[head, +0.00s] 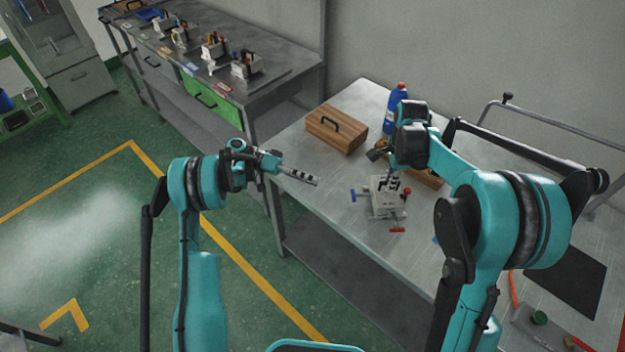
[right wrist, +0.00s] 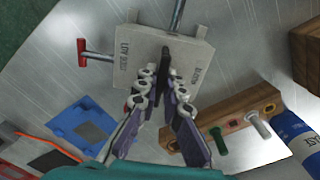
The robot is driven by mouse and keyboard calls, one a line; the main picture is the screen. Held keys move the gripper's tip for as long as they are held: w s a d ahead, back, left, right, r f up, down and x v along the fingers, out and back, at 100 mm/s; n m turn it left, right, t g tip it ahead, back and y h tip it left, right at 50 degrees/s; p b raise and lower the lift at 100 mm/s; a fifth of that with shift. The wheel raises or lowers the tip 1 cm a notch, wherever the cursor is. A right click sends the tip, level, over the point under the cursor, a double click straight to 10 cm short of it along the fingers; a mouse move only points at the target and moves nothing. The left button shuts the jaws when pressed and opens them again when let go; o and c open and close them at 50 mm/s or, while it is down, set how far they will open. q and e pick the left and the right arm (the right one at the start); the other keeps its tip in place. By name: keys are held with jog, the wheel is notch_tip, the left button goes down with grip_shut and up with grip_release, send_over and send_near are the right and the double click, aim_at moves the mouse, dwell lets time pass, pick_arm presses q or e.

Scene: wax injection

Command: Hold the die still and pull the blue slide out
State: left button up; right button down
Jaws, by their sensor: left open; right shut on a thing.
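The die (head: 386,205) is a pale grey block on the metal table; it also shows in the right wrist view (right wrist: 135,50). The blue slide (head: 356,195) sticks out of its left side in the head view. Its metal rod seems to show at the top of the right wrist view (right wrist: 178,14), with the blue end out of frame. Red-handled pins stick out of the die, one at the front (head: 397,230). My right gripper (right wrist: 164,92) is shut on the die from above. My left gripper (head: 301,176) is open and empty, left of the blue slide and apart from it.
A wooden box (head: 336,130) and a blue bottle (head: 395,105) stand behind the die. A wooden rack with coloured pegs (right wrist: 236,121) is beside it. A blue pad (right wrist: 88,128) lies near the die. The table's left edge is close to my left gripper.

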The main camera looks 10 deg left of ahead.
jog(key=shift+s, duration=0.1)
jog(key=c, duration=1.6)
grip_release()
